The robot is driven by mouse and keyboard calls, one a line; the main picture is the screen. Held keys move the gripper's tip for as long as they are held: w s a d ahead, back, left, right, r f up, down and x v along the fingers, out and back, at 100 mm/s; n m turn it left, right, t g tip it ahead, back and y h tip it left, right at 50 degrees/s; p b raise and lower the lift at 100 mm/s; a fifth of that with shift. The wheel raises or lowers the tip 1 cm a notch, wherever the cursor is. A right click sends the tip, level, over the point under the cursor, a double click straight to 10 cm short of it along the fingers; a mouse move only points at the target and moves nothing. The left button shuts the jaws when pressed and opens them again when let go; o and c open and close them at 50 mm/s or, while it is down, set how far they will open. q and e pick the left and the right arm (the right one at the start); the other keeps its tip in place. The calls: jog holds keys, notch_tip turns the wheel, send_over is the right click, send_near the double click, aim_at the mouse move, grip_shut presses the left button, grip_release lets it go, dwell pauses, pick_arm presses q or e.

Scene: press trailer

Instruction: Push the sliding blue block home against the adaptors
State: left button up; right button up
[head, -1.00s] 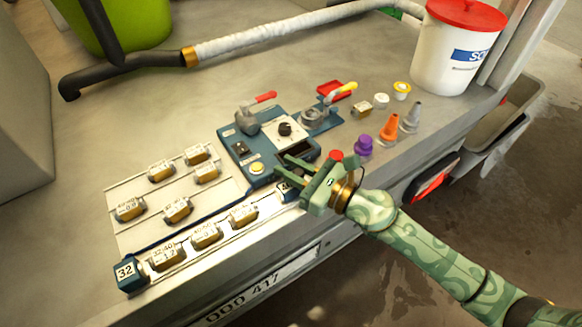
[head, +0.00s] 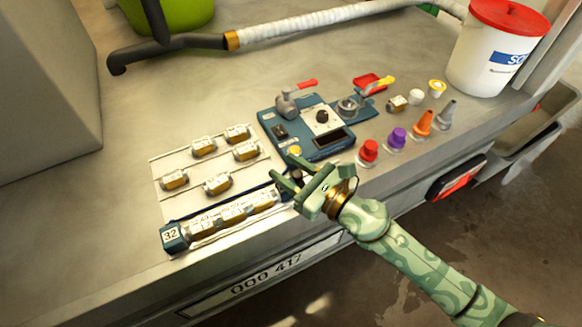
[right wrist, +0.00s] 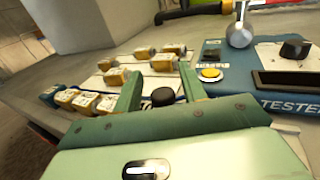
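In the head view, several brass adaptors (head: 232,212) with white labels sit close together in a row on the front rail, running from the fixed blue end block marked 32 (head: 173,238). My right gripper (head: 281,166) is at the rail's right end and mostly hides the sliding blue block there. In the right wrist view, its black knob (right wrist: 163,95) shows between the two fingers of my right gripper (right wrist: 160,68), which stand apart with small gaps beside the knob. Whether the block touches the last adaptor is hidden. My left gripper is not in view.
More adaptors (head: 218,183) stand on the rows behind the rail. The blue tester (head: 312,130) is just behind my right gripper. Red (head: 369,150), purple (head: 398,138) and orange (head: 424,122) fittings stand to the right.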

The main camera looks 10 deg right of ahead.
aim_at(300, 180)
jog(key=shift+d, duration=0.1)
jog(key=shift+s+d+f, duration=0.1)
jog(key=shift+s+d, duration=0.15)
jog(key=v, duration=0.3)
jog(key=b+v, duration=0.1)
jog(key=v, duration=0.1)
jog(key=shift+s+d+f, duration=0.15)
jog(key=shift+s+f, duration=0.1)
jog(key=shift+s, duration=0.1)
pick_arm(q)
jog(key=b, duration=0.1)
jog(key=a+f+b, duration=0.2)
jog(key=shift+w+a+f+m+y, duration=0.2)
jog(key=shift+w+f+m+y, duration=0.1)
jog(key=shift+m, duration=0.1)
pick_arm(e)
jog(key=v, duration=0.9)
jog(key=shift+s+d+r, duration=0.25)
jog(key=shift+s+r, duration=0.05)
jog(key=shift+r, duration=0.05)
